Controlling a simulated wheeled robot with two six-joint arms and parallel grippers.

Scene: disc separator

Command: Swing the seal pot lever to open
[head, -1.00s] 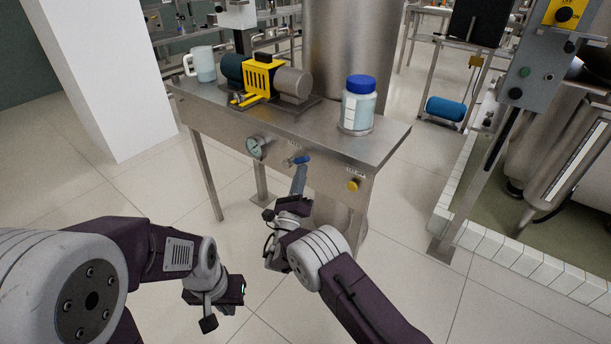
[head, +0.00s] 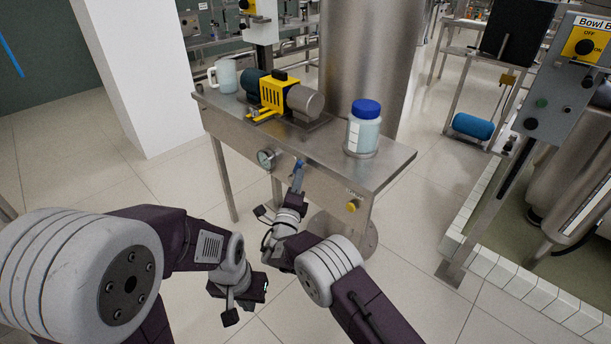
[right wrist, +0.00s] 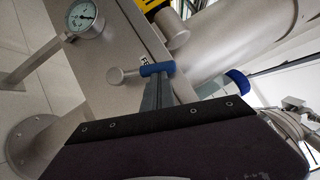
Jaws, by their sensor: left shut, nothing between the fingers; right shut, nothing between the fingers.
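The lever has a blue grip (head: 299,163) and sits on the front panel of the steel table, between the gauge and the yellow knob. In the right wrist view its blue grip (right wrist: 157,69) lies across my fingertips, beside a round steel end (right wrist: 115,76). My right gripper (head: 297,176) is shut and empty, its tips right at the blue grip; I cannot tell whether they touch it. The fingers (right wrist: 158,84) partly cover the lever. My left gripper (head: 258,289) is shut and empty, low over the floor, away from the table.
A round gauge (head: 266,159) and a yellow knob (head: 352,206) flank the lever. On the table (head: 385,165) stand a blue-lidded jar (head: 364,130), a yellow-guarded pump (head: 275,95) and a mug (head: 226,76). A grey control post (head: 505,170) stands at the right.

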